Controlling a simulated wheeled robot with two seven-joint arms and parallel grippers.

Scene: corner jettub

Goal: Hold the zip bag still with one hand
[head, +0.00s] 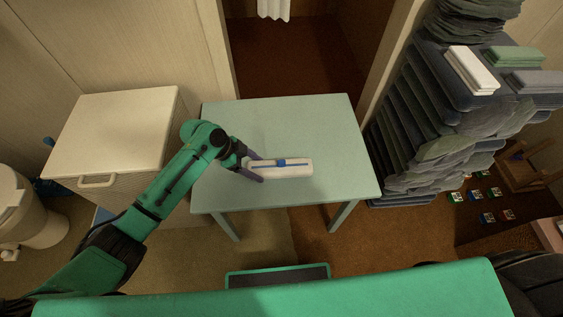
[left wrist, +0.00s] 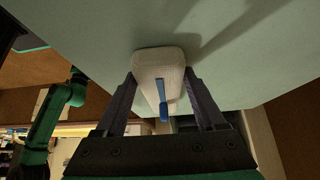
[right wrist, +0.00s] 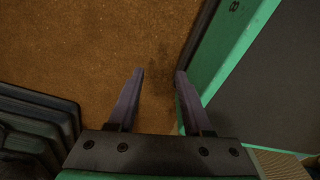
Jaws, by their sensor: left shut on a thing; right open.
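The zip bag (head: 296,168) is a white, long, rounded block with a blue strip and a blue slider along its top. It lies on the light green table (head: 325,125). My left gripper (head: 257,170) is shut on the bag's left end, one finger on each long side. In the left wrist view the bag (left wrist: 158,62) sits between the two dark fingers (left wrist: 162,100), with the blue slider facing the gripper. My right gripper (right wrist: 158,75) is open and empty, above the brown floor. It does not show clearly in the head view.
A white lidded hamper (head: 115,130) stands left of the table. A tall stack of dark folded cloths (head: 425,120) stands close on the right, with towels (head: 472,70) on it. Small coloured boxes (head: 487,217) lie at the far right. The table around the bag is clear.

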